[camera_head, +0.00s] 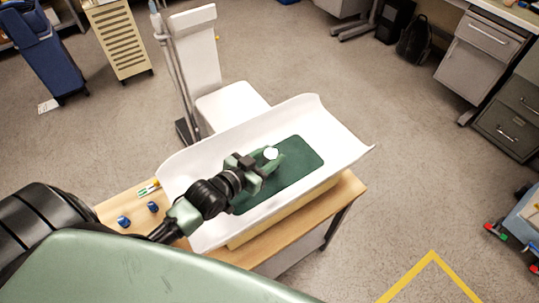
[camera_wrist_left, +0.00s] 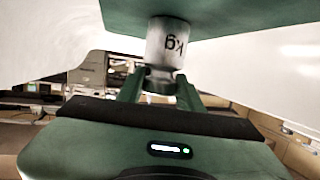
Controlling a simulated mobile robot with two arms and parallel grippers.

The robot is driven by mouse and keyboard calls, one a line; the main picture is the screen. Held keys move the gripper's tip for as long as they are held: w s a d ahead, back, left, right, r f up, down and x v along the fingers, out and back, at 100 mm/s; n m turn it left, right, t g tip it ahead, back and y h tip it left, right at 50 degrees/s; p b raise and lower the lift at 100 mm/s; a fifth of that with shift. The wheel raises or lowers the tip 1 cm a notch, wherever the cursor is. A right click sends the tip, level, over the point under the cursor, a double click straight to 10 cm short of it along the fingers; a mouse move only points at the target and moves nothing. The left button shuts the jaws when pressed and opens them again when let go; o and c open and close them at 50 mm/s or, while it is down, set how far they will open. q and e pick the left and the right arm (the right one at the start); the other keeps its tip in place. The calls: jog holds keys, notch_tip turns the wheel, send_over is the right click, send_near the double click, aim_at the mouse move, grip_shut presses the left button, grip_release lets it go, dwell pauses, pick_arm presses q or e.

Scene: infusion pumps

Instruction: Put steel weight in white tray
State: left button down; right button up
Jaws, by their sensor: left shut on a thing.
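The white tray (camera_head: 325,116) is a long pan with curved raised sides and a dark green mat (camera_head: 305,150) on its floor. My left gripper (camera_head: 271,160) is over the mat, inside the tray's outline, and shut on the steel weight (camera_head: 271,153). In the left wrist view the weight (camera_wrist_left: 167,45) is a silver cylinder with "kg" on it, its narrow neck between the fingers (camera_wrist_left: 160,88). Its far end meets the green mat (camera_wrist_left: 215,14) in the picture; I cannot tell whether it touches. My right gripper is not in view.
The tray stands on a wooden table (camera_head: 350,192). Two small blue things (camera_head: 124,222) and some pens (camera_head: 149,188) lie at the table's left end. A white chair-like piece (camera_head: 230,105) and a pole stand behind the tray. The mat's right part is clear.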

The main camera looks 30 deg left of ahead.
pick_arm(q)
jog(key=c, duration=1.3)
grip_release()
jog(key=shift+f, duration=0.1)
jog(key=o, duration=0.4)
jog(key=shift+s, duration=0.35)
jog(key=v, duration=0.3)
jog(key=b+v, duration=0.1)
jog(key=v, duration=0.7)
jog(key=shift+s+r+b, duration=0.15)
jog(key=shift+r+b, duration=0.15)
jog(key=shift+r, duration=0.1)
